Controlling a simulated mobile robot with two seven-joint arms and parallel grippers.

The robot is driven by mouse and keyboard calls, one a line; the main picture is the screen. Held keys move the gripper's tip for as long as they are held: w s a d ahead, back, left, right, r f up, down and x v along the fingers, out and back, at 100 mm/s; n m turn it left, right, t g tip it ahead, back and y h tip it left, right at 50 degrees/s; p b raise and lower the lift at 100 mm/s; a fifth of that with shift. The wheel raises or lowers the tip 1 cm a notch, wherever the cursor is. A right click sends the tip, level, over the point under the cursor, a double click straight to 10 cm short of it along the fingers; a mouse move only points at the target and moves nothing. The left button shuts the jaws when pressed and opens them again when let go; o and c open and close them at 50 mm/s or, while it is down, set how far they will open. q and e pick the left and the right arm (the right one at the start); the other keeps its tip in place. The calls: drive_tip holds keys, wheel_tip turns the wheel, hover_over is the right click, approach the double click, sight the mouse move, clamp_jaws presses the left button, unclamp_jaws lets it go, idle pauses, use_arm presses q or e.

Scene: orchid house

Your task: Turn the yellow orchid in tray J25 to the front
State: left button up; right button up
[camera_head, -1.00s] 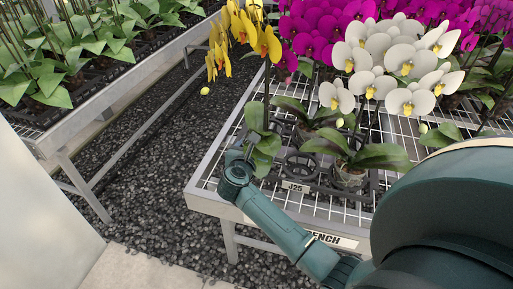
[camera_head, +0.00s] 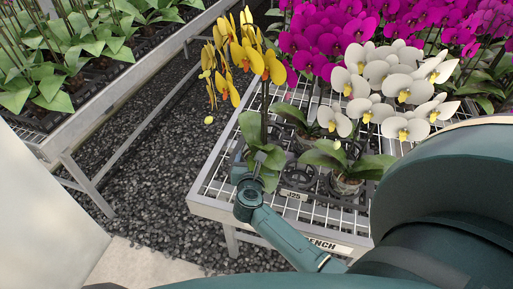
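The yellow orchid (camera_head: 248,58) stands at the left end of the dark tray J25 (camera_head: 318,197), on the front left of a wire bench. Its flowers hang on a stem arching left, some with orange centres turned toward me. Its green leaves (camera_head: 272,158) are low on the plant; its pot is mostly hidden. My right arm comes in from the lower right, and its gripper (camera_head: 240,172) is at the front left of the plant, by the pot. The fingers are too small and covered to show whether they are open or touch the pot. My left gripper is out of view.
A white orchid (camera_head: 388,88) in a clear pot (camera_head: 346,186) stands in the tray's right part, with empty cells between. Magenta orchids (camera_head: 350,25) crowd behind. Another bench (camera_head: 85,120) with green plants is at left, across a gravel aisle (camera_head: 140,175).

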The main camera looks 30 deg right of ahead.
drive_tip(key=shift+r+n+t+y, duration=0.15)
drive_tip(key=shift+n+t+y, duration=0.15)
drive_tip(key=shift+n+y, duration=0.1)
drive_tip(key=shift+f, duration=0.35)
idle(0.3)
drive_tip(key=o, duration=1.1)
drive_tip(key=shift+s, duration=0.1)
